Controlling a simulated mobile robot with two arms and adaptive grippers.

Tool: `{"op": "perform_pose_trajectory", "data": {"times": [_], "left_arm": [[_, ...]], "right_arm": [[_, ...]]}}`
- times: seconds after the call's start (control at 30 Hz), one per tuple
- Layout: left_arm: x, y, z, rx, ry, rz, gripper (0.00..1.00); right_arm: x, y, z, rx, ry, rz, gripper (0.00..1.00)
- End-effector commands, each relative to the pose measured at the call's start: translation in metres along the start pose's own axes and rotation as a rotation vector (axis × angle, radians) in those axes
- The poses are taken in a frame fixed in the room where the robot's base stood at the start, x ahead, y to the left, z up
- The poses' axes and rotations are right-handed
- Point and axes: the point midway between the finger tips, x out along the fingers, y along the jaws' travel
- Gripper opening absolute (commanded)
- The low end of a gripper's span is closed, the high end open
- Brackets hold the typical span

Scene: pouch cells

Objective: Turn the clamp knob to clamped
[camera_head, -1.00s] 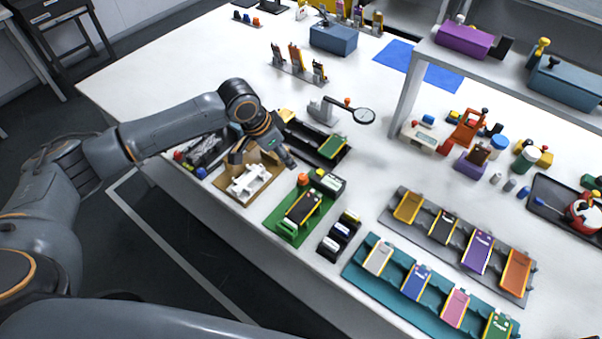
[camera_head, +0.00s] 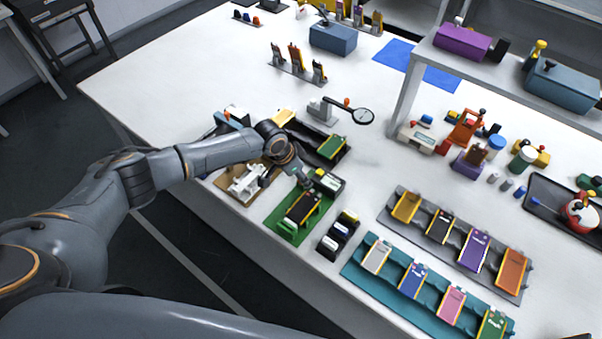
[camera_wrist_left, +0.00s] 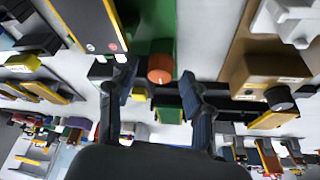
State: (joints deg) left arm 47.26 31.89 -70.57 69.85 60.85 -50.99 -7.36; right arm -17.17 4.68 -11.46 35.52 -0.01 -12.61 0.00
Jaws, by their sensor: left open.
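The clamp knob (camera_wrist_left: 160,68) is a round orange-red knob on the green fixture (camera_head: 290,228). In the wrist view it sits between the two spread fingers, with gaps showing on both sides. In the head view my gripper and wrist hide the knob. My left gripper (camera_wrist_left: 156,78) is open and empty, above the knob end of the fixture. My right gripper is in neither view.
A black tray with a green-topped cell (camera_head: 331,147) lies behind.

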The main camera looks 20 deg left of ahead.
Motion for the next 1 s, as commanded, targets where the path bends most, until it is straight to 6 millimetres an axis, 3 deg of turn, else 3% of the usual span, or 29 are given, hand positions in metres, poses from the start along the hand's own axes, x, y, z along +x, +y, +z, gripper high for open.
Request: {"op": "perform_pose_trajectory", "data": {"times": [0.17,0.4,0.73,1.0], "left_arm": [[0.000,0.000,0.000,0.000,0.000,0.000,0.49],[0.000,0.000,0.000,-0.001,-0.001,0.000,0.00],[0.002,-0.001,0.001,0.028,0.000,0.012,0.00],[0.005,-0.002,0.002,0.167,0.000,0.070,0.00]], "right_arm": [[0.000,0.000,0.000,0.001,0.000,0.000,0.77],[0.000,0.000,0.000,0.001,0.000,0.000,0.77],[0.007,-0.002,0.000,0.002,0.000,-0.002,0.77],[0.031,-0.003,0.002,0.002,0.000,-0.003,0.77]]}}
